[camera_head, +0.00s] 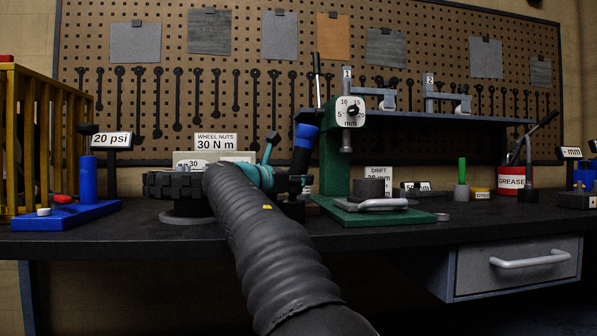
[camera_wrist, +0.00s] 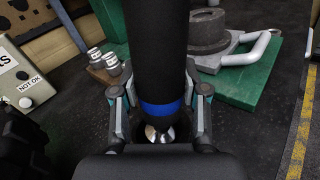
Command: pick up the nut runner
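A black cylindrical tool with a blue band, which I take to be the nut runner, fills the upper middle of the wrist view (camera_wrist: 157,50). In the head view a tilted blue and dark part (camera_head: 305,137), which looks like the same tool, stands beside the green press. My gripper (camera_wrist: 160,98) has one finger on each side of the tool near the band. Whether the pads touch it cannot be told. In the head view my dark arm hides much of my gripper (camera_head: 290,184).
The green press (camera_head: 335,165) and its base with a grey handle stand close on the right. Metal sockets (camera_wrist: 108,61) and a grey box (camera_wrist: 22,83) lie left in the wrist view. A black tyre-like ring (camera_head: 178,187) is left of my arm. Bare bench lies front right.

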